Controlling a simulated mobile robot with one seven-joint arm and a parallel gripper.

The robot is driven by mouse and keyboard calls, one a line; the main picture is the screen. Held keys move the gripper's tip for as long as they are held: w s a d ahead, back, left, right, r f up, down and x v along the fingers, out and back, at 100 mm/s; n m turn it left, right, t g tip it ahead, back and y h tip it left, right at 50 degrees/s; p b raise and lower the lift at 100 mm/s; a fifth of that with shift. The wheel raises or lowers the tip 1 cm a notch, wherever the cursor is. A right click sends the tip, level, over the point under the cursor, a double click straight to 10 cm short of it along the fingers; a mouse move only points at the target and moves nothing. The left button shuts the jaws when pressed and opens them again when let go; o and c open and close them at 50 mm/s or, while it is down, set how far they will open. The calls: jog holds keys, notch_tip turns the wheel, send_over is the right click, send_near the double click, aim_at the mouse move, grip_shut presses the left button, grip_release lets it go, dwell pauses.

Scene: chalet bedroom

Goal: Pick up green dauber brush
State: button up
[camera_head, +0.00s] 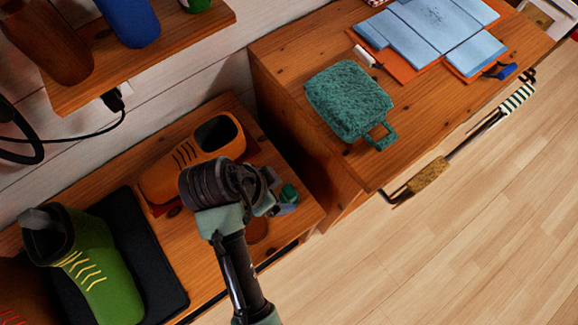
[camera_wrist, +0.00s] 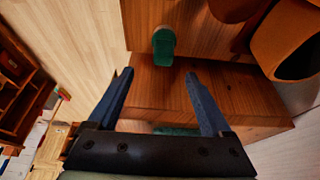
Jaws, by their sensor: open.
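A small green object that looks like the dauber brush (camera_wrist: 163,44) lies on the wooden surface in the wrist view, just beyond my fingertips and between their lines. In the head view a small green piece (camera_head: 290,193) shows beside my gripper (camera_head: 273,191), at the right end of the low wooden bench (camera_head: 222,255); the gripper partly hides it. My gripper (camera_wrist: 159,74) is open in the wrist view, with nothing between its two blue-grey fingers. The green object is apart from the fingertips in that view.
An orange shoe (camera_head: 193,160) stands close behind my gripper. A green shoe (camera_head: 95,265) is on a black mat (camera_head: 158,255) to the left. A higher wooden cabinet (camera_head: 290,70) at right bears a teal furry bag (camera_head: 345,98). Open floor (camera_head: 460,240) lies at lower right.

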aim_at(293, 191)
jog(key=x, duration=0.3)
jog(key=b+x, duration=0.1)
jog(key=x, duration=0.7)
jog(key=shift+w+a+f+b, duration=0.1)
jog(key=shift+w+f+b, duration=0.1)
jog(key=shift+w+b, duration=0.15)
grip_shut()
